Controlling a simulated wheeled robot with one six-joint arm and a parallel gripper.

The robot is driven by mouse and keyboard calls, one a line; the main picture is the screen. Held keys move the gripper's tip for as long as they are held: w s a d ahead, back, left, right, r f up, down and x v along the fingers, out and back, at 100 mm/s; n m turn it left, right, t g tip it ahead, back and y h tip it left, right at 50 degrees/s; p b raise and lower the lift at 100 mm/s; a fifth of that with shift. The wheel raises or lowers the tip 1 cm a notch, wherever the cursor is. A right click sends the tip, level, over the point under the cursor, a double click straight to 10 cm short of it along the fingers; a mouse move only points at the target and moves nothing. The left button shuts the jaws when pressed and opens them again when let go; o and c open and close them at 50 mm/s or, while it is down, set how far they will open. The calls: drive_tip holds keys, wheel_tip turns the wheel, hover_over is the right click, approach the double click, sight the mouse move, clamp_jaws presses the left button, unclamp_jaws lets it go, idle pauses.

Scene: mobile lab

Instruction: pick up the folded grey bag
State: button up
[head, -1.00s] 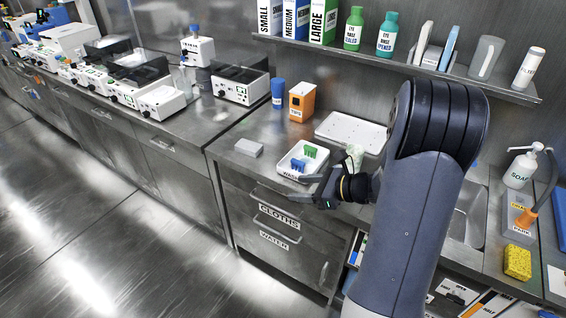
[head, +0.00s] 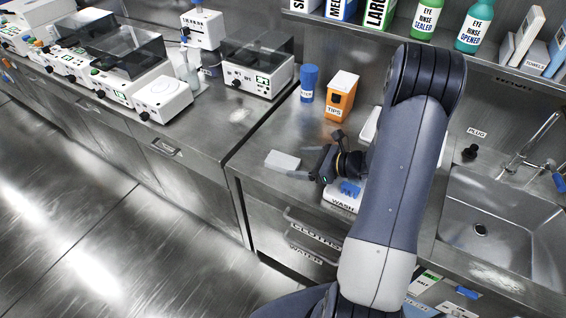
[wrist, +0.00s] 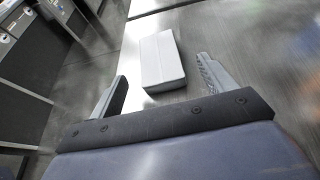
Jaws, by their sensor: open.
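The folded grey bag (head: 283,161) looks like a small, pale grey flat block. It lies on the steel counter, near the front edge, just left of my gripper (head: 313,158). In the wrist view the bag (wrist: 162,52) lies ahead of my open gripper (wrist: 162,72), in line with the gap between the two fingers. The fingers appear apart from it, and nothing is held. My arm hides part of the counter to the right.
A white WASH tray (head: 342,203) with a blue item stands close under my gripper. White instruments (head: 257,66) line the left counter. A sink (head: 500,225) is right.

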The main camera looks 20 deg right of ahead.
sight(285, 161)
drive_tip(key=shift+p+x, duration=0.3)
drive_tip(key=shift+x, duration=3.15)
drive_tip(key=shift+a+r, duration=0.1)
drive_tip(key=shift+r, duration=0.05)
drive_tip(key=shift+c, duration=0.6)
drive_tip(key=c, duration=0.9)
drive_tip(key=shift+c, duration=0.2)
